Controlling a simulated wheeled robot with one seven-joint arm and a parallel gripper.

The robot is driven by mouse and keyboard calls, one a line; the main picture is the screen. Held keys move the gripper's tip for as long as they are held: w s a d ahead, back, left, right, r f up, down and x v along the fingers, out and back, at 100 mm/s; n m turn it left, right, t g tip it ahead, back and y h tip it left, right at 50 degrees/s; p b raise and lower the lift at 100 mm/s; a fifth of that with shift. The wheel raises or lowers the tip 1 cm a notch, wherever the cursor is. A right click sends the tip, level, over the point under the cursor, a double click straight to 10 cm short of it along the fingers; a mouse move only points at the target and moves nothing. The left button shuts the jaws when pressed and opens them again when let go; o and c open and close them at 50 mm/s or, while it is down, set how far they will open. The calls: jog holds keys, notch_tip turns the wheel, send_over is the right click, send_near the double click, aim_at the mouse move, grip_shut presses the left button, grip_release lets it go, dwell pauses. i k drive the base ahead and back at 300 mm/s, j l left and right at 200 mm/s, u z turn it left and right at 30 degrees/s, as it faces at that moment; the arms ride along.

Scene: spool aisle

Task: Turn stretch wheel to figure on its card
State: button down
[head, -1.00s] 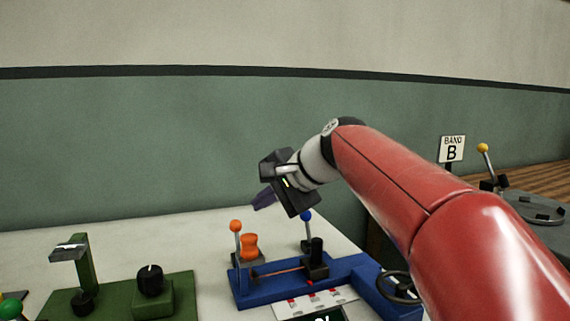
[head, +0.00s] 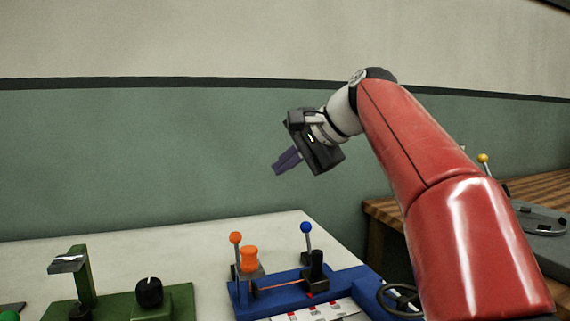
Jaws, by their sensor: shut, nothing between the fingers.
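The blue stretch machine (head: 275,297) sits on the white table. It carries an orange spool (head: 249,260), a black post (head: 317,268), an orange-knobbed lever (head: 236,245) and a blue-knobbed lever (head: 306,234). My gripper (head: 279,168) is shut and empty, in the air above and behind the machine, clear of the wheel.
A green machine (head: 170,303) with a black knob (head: 149,291) and an upright stands at left. A wooden bench (head: 385,212) with a grey round plate (head: 541,220) and a yellow-knobbed lever (head: 483,159) is at right. The wall is behind; the air above the table is free.

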aim_at(401, 311)
jog(key=k+l, duration=0.2)
jog(key=l, duration=0.2)
jog(key=k+l, duration=0.45)
jog(key=l, duration=0.3)
